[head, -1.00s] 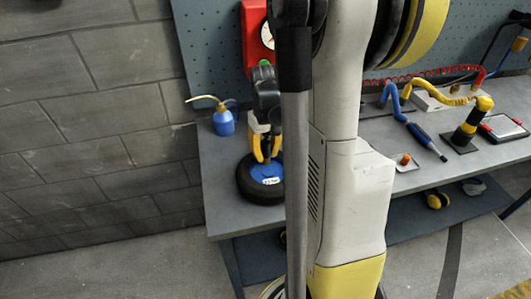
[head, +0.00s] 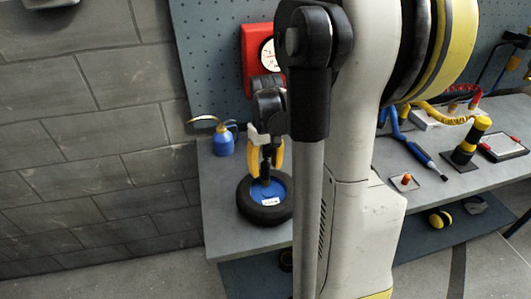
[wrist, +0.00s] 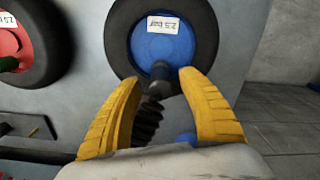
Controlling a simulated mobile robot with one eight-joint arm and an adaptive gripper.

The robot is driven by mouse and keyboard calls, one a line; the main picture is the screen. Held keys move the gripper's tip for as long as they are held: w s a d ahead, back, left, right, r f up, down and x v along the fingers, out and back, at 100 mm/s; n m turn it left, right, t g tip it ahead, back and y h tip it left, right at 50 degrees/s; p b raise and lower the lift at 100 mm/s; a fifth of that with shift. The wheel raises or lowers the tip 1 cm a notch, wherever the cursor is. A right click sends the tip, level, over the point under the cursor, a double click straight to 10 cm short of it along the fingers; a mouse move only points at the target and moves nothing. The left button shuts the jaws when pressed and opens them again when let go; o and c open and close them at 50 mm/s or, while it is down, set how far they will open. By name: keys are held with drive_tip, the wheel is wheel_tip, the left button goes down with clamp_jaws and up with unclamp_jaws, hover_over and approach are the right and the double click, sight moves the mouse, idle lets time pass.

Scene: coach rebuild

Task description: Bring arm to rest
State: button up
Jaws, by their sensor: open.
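My gripper (head: 266,170) is above the left end of the workbench, its yellow fingers apart and pointing down over a black tyre (head: 245,206) with a blue hub (head: 272,190). In the wrist view the fingers (wrist: 157,88) are spread, with a dark ribbed stem-like piece (wrist: 150,118) between them; I cannot tell whether they touch it. The tyre lies flat, and its blue hub (wrist: 162,45) carries a white label that seems to read 2.5 bar. My arm hides part of the bench in the head view.
A blue oil can (head: 224,143) stands behind the tyre. A red gauge box (head: 253,50) hangs on the pegboard. In the wrist view a red-hubbed tyre (wrist: 50,45) is at left. A grey wall is at left.

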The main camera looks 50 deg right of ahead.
wheel_tip(320, 180, up, 9)
drive_tip(key=shift+f, duration=0.15)
